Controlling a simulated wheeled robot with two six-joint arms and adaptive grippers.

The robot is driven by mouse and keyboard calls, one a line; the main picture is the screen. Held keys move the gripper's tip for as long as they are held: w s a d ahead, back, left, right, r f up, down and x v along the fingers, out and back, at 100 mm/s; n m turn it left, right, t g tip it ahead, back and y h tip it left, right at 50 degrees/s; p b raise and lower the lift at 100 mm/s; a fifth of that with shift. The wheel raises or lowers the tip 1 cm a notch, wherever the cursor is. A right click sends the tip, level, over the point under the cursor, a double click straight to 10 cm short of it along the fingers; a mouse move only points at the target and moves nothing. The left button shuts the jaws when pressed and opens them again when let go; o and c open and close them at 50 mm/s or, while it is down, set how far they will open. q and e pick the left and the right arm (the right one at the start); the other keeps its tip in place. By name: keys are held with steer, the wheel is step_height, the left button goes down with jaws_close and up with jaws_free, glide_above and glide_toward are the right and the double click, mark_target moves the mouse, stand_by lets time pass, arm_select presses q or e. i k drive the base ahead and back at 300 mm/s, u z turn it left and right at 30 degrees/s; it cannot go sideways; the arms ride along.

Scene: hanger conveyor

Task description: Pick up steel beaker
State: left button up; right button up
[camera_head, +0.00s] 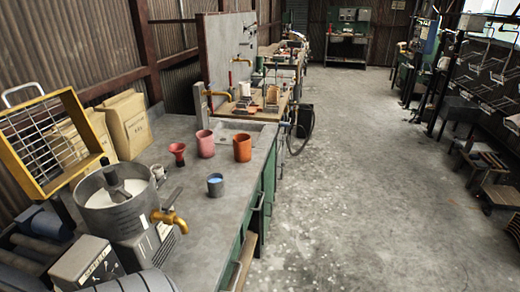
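A small grey metal-looking cup with a blue inside (215,187) stands upright on the grey workbench top (190,222). A smaller pale metallic cup (158,171) stands further left, beside a large round steel vessel (115,205) with a brass tap. Either small cup could be the steel beaker; I cannot tell which.
A red flared cup (177,153), a pink cup (205,144) and an orange cup (242,148) stand further back. A yellow-framed wire rack (45,140) and brown paper bags (128,125) occupy the left. The concrete floor (360,200) right of the bench is clear.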

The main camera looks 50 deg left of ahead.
mark_target(216, 186)
steer(key=i, duration=1.05)
steer(key=u, duration=2.9)
